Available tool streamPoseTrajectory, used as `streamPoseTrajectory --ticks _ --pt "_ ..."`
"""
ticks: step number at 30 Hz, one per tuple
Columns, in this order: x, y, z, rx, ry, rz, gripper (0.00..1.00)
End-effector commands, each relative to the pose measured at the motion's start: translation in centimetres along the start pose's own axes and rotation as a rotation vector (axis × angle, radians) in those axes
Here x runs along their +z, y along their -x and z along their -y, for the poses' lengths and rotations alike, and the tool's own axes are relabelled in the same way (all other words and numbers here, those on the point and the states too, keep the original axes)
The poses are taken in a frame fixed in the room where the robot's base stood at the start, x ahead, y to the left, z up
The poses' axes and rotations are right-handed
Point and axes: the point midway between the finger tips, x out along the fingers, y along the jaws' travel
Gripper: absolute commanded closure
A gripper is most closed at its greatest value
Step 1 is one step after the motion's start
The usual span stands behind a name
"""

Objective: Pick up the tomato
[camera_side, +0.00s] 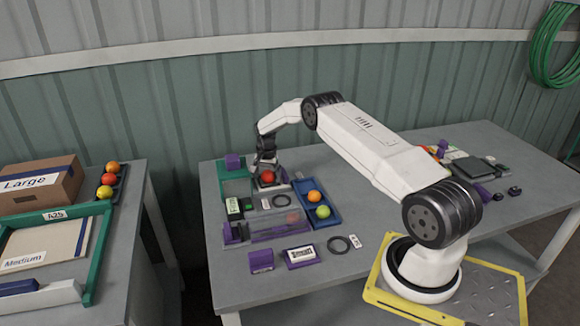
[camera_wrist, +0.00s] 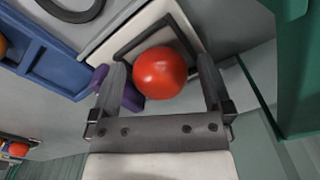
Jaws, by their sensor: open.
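A red tomato (camera_side: 267,176) sits under my gripper in the side view, on a small white and dark square platform (camera_side: 256,185). The tomato (camera_wrist: 160,73) also shows in the wrist view, between the two fingers. My gripper (camera_side: 266,170) points down over it. In the wrist view my gripper (camera_wrist: 161,85) is open, with one finger to the left and one to the right of the tomato. Gaps show on both sides of it. The square platform (camera_wrist: 187,17) shows behind the tomato in the wrist view.
A clear box (camera_side: 272,232) and several purple blocks stand in front. Another bench with boxes (camera_side: 40,185) is at the left.

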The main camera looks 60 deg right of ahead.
Motion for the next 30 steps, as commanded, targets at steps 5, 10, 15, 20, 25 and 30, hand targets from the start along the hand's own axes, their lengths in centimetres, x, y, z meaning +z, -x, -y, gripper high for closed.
streamPoseTrajectory --ticks 5,10,15,20,25,30 --pt "0.0 0.04 0.0 0.0 0.0 0.0 0.0" --pt "0.0 0.04 0.0 0.0 0.0 0.0 0.13" --pt "0.0 0.05 0.0 0.0 0.0 0.0 0.54" --pt "-0.01 0.07 0.01 0.0 0.0 0.0 0.54" --pt "-0.02 0.17 0.02 0.0 0.0 -0.001 0.54" --pt "-0.05 0.8 0.04 -0.001 0.0 -0.001 0.54"
